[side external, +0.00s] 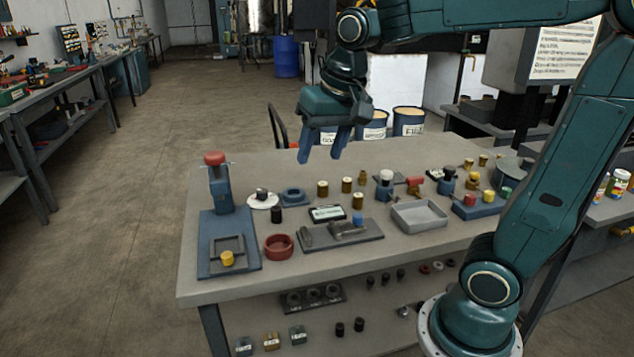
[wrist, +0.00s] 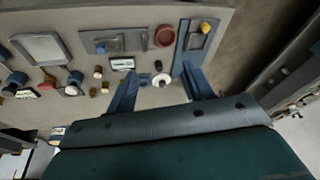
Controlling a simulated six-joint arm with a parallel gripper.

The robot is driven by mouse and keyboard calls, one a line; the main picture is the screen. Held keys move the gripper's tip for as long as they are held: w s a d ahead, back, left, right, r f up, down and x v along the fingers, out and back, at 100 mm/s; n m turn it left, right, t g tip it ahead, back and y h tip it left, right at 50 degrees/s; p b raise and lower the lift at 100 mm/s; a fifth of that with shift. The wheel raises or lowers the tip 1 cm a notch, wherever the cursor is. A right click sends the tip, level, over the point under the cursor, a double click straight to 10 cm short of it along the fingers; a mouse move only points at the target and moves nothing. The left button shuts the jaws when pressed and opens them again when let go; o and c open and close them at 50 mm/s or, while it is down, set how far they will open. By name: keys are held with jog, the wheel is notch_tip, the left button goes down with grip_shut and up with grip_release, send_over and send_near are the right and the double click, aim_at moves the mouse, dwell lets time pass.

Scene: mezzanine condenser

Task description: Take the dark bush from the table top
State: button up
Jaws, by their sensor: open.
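The dark bush (side external: 276,215) is a small black cylinder standing upright on the grey table top (side external: 390,258). It stands just in front of a white disc (side external: 256,203) that carries a small dark part, and behind a red round dish (side external: 279,247). In the wrist view the bush (wrist: 158,65) shows small, beyond and between my two fingers. My gripper (side external: 321,157) is open and empty, high above the back of the table, to the right of and behind the bush. It also shows in the wrist view (wrist: 160,88).
A blue press (side external: 219,187) stands left of the bush. A blue ring (side external: 293,197), a display (side external: 327,213) and several brass bushes (side external: 322,188) lie right of it. A grey tray (side external: 418,216) is farther right. More dark bushes (side external: 358,325) stand on the lower shelf.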

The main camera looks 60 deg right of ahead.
jog(key=w+d+f+m+g, duration=0.1)
jog(key=w+d+f+m, duration=0.1)
jog(key=w, duration=0.3)
jog(key=w+d+f+m+g, duration=0.1)
jog(key=w+d+f+m, duration=0.15)
jog(key=w, duration=0.35)
jog(key=m+g, duration=0.2)
jog(key=m, duration=0.3)
send_over(276, 208)
notch_tip(276, 208, down, 8)
jog(key=shift+f, duration=0.1)
jog(key=shift+f, duration=4.15)
jog(key=shift+f, duration=2.6)
